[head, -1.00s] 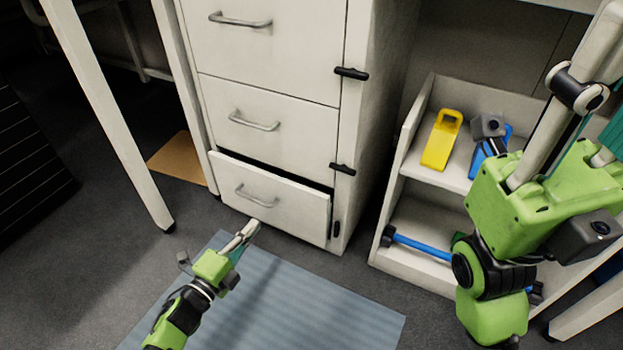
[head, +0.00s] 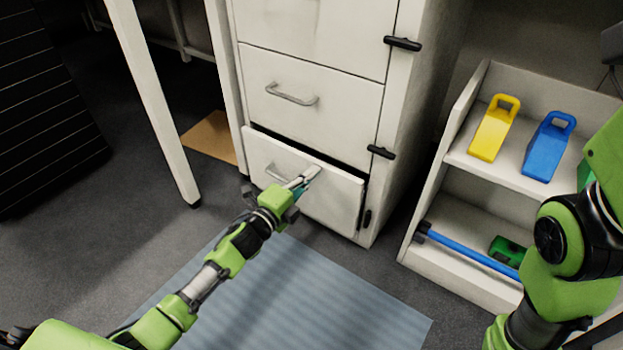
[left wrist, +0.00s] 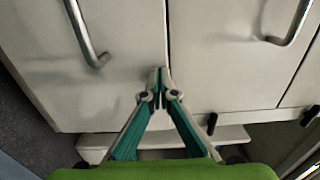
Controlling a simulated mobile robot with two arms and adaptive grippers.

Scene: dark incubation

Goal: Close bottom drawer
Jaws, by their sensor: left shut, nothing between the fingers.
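The bottom drawer (head: 333,205) of the white cabinet stands slightly out, with a dark gap along its top edge in the head view. My left gripper (head: 314,172) is shut and empty, with its tips at the upper part of this drawer's front. I cannot tell whether they touch it. The gripper and forearm partly hide the drawer handle (head: 279,172). In the left wrist view, my shut fingertips (left wrist: 157,77) show near the seam between the bottom drawer (left wrist: 110,90) on the left and the middle drawer (left wrist: 215,80) on the right. My right gripper is out of view.
The closed middle drawer (head: 330,118) is above. A white shelf unit (head: 455,130) at right holds a yellow item (head: 490,135), blue item (head: 545,150) and blue bar (head: 470,250). A white table leg (head: 160,120) stands left. A blue-grey mat (head: 330,300) covers the floor in front.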

